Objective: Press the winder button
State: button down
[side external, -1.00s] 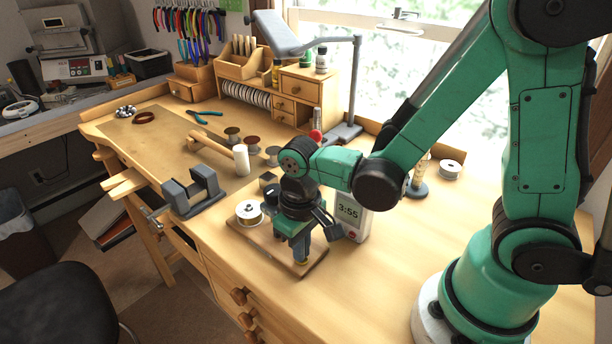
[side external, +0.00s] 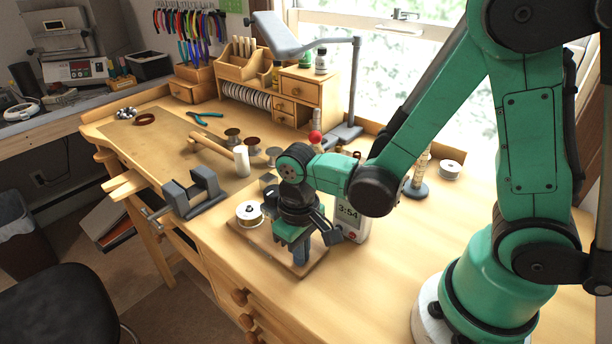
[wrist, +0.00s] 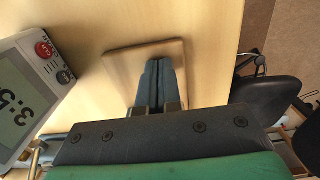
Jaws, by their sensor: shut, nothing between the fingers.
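My gripper (side external: 301,260) points down over the board's near right end. Its fingers are shut together and empty. In the wrist view the closed fingers (wrist: 157,64) reach over the bare end of the board (wrist: 122,66). I do not see the button; the fingers may cover it. Whether the fingertips touch anything is unclear.
A white timer (side external: 348,222) reading 3:54 stands close right of my gripper. The front right table is clear. A black chair (side external: 60,305) is beyond the edge.

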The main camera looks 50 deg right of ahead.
jog(key=shift+f, duration=0.4)
notch_tip(320, 180, up, 9)
dwell(0.4)
jog(key=shift+f, duration=0.1)
jog(key=d+r+t, duration=0.4)
jog(key=d+t, duration=0.1)
jog(key=t, duration=0.2)
jog(key=shift+w+r, duration=0.4)
jog(key=shift+w, duration=0.05)
